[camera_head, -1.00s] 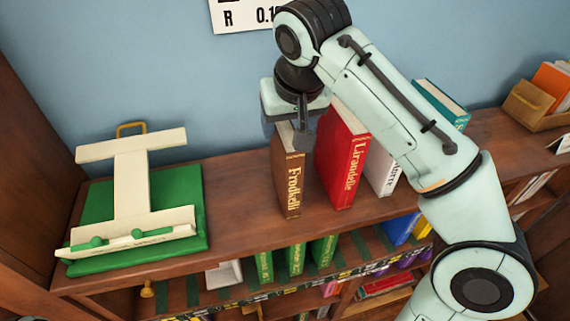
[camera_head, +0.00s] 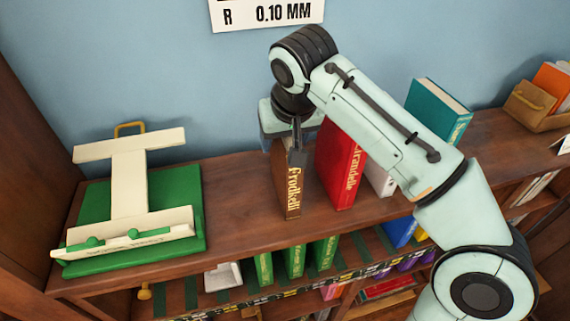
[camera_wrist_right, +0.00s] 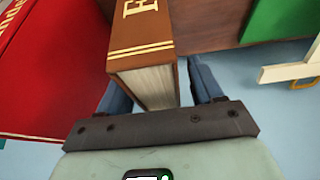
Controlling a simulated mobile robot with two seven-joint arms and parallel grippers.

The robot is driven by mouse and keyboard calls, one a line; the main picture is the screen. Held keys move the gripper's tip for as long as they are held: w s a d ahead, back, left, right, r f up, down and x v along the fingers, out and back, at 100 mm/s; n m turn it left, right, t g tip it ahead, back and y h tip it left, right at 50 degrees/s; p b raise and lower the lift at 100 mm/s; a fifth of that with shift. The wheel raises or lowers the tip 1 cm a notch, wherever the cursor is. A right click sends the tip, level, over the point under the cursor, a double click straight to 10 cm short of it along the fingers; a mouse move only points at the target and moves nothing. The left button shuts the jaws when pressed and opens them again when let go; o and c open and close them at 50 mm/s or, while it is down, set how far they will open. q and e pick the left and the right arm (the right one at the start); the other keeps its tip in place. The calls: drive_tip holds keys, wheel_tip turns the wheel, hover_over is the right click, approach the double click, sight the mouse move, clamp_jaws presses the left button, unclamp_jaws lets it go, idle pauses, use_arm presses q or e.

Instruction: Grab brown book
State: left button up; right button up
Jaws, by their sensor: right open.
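The brown book (camera_head: 290,190), with gold lettering on its spine, stands upright on the top of the bookcase, left of the red book. My right gripper (camera_head: 298,150) is above it, pointing down, with its fingers low around the book's upper part. In the right wrist view the brown book (camera_wrist_right: 145,45) lies between the two open blue-grey fingers of the gripper (camera_wrist_right: 160,85), one on each side. A gap shows beside the right finger; contact on the left side is unclear. My left gripper is not in view.
A red book (camera_head: 342,165) stands close to the right, with a white book (camera_head: 380,172) beyond it. A teal book (camera_head: 438,108) is behind my arm. A green and cream stand (camera_head: 130,200) is at left. Bare wood lies between stand and brown book.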

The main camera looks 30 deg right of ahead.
drive_tip(key=shift+f, duration=0.1)
clamp_jaws()
idle(1.5)
